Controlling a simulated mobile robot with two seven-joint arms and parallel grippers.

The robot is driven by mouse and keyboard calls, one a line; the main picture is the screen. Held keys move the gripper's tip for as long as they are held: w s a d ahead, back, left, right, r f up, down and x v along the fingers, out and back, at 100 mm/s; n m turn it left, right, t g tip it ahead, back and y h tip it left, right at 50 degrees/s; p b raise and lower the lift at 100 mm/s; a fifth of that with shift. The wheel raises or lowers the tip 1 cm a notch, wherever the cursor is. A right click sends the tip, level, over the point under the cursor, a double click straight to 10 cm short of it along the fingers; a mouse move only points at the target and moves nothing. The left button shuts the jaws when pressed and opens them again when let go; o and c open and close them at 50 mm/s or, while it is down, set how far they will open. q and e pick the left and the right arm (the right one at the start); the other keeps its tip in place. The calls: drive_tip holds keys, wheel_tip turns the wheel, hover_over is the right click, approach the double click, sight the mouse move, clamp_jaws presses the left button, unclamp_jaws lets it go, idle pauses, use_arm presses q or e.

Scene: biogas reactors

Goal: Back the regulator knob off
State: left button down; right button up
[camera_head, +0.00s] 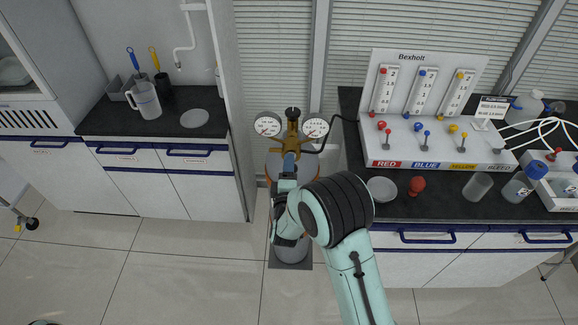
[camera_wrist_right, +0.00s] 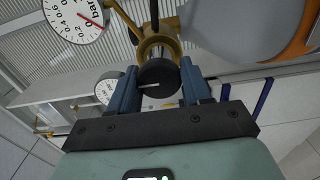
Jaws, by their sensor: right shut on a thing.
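The regulator (camera_head: 292,132) is a brass body with two round white gauges, on top of a gas cylinder against the wall. The left gauge (camera_head: 268,124) and the right gauge (camera_head: 315,127) face up toward me. In the right wrist view, the black regulator knob (camera_wrist_right: 157,76), with a white mark line, sits between the two blue fingers of my right gripper (camera_wrist_right: 160,88), which is shut on it. In the head view my right gripper (camera_head: 288,163) is in front of the regulator and hides the knob.
A black hose runs from the regulator toward the Bexholt panel (camera_head: 408,140) on the dark counter at right. A white dish (camera_head: 382,190) and a red knobbed object (camera_head: 417,186) are near my right arm.

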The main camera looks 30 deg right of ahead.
use_arm(q)
drive_tip(key=shift+r, duration=0.1)
idle(0.4)
use_arm(e)
drive_tip(key=o, duration=0.9)
drive_tip(key=shift+s, duration=0.1)
use_arm(q)
drive_tip(key=shift+s+f+b, duration=0.4)
drive_tip(key=shift+f+b, duration=0.1)
drive_tip(key=shift+f, duration=0.15)
drive_tip(key=shift+s+f+b, duration=0.35)
drive_tip(key=shift+f+b, duration=0.15)
drive_tip(key=shift+f, duration=0.1)
use_arm(e)
drive_tip(key=v, duration=1.3)
drive_tip(key=shift+s, duration=0.1)
